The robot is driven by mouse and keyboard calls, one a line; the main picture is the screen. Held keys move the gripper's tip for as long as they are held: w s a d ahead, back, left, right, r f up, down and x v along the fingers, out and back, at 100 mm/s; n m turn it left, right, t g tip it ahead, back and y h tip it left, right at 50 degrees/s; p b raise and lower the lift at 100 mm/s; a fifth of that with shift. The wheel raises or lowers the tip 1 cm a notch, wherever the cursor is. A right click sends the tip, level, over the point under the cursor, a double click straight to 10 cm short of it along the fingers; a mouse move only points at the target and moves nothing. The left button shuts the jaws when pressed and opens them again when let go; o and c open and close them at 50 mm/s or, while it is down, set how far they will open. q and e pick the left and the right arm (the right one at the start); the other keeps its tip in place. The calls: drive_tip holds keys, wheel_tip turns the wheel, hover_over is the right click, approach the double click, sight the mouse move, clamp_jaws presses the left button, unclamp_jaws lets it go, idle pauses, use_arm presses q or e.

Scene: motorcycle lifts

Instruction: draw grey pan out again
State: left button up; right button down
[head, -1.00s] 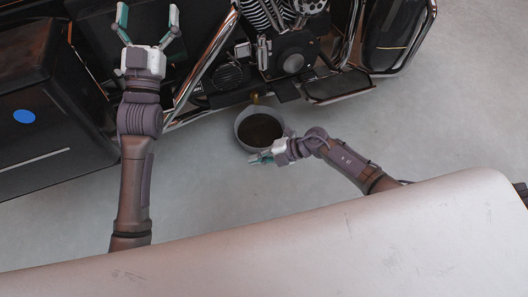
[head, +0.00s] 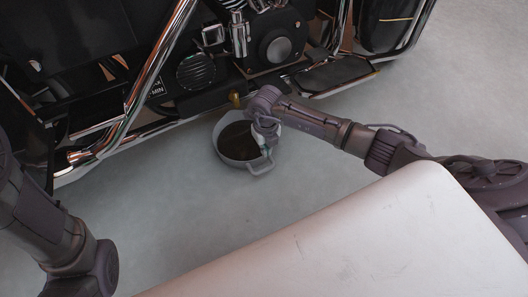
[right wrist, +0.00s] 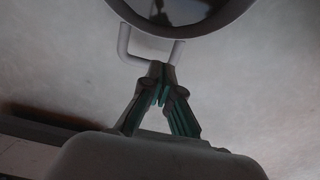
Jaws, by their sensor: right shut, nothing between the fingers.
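The grey pan (head: 221,152), a round pan with dark liquid in it, stands on the floor beside the motorcycle's lower edge. A loop handle (head: 262,169) sticks out on its near side. In the right wrist view the pan's rim (right wrist: 197,31) shows at the top, with a bent handle (right wrist: 124,42) below it. My right gripper (head: 264,150) is at the pan's near right side. In the wrist view my right gripper (right wrist: 162,76) has its fingertips together at the handle, holding nothing; whether they touch it is unclear. My left gripper is out of view.
The motorcycle (head: 195,72) fills the top, with a brass-coloured fitting (head: 236,98) just above the pan's far rim. A chrome tube (head: 150,80) runs down to the left. Grey floor (head: 190,215) in front of the pan is clear.

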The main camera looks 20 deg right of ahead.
wheel_tip(320, 180, down, 7)
drive_tip(key=b, duration=0.4)
drive_tip(key=shift+f, duration=0.2)
